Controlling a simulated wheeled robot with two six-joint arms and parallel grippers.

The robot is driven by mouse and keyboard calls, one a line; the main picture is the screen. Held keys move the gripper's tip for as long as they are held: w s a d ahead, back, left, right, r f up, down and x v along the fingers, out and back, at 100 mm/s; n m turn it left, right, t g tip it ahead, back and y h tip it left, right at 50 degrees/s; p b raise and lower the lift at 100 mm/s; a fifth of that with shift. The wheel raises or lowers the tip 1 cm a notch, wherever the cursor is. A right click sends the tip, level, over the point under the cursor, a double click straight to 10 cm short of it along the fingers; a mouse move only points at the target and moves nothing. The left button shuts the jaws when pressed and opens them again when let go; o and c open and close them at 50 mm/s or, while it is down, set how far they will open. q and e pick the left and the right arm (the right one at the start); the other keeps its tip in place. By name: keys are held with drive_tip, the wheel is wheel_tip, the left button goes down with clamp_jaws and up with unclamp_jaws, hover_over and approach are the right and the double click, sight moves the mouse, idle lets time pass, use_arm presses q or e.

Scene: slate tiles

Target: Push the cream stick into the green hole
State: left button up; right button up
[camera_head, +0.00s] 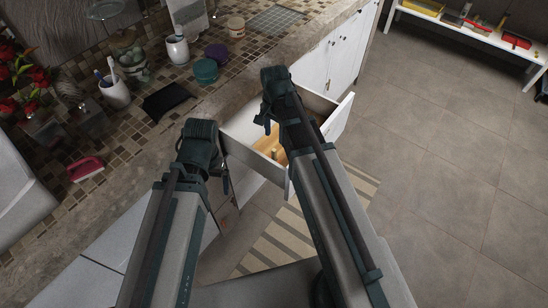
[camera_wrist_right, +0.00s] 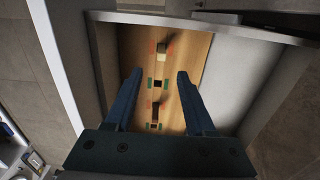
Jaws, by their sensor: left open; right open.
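In the right wrist view, a light wooden board (camera_wrist_right: 185,52) lies in the open drawer (camera_wrist_right: 230,60). A cream stick (camera_wrist_right: 161,50) stands up from it between red marks at the far end. A dark hole (camera_wrist_right: 158,84) between green marks lies nearer. Closer still are a darker brown stick (camera_wrist_right: 155,108) and another green-marked spot (camera_wrist_right: 153,125). My right gripper (camera_wrist_right: 158,75) is open and empty above the board, its fingers either side of this row. In the head view, part of the board (camera_head: 271,147) shows behind my right arm. My left gripper (camera_head: 225,182) is open beside the drawer.
A tiled counter (camera_head: 130,130) with cups, jars and a pink brush (camera_head: 85,168) runs along the left. A striped rug (camera_head: 290,235) lies on the floor below; the floor at right is clear.

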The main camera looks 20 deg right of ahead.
sight(274, 155)
drive_tip(key=shift+w+a+f+b, duration=0.1)
drive_tip(key=shift+f+b, duration=2.95)
drive_tip(key=shift+f, duration=0.2)
drive_tip(key=shift+w+a+f+b, duration=0.1)
drive_tip(key=shift+f+b, duration=2.95)
drive_tip(key=shift+f, duration=0.15)
drive_tip(key=shift+s+r, duration=0.1)
clamp_jaws()
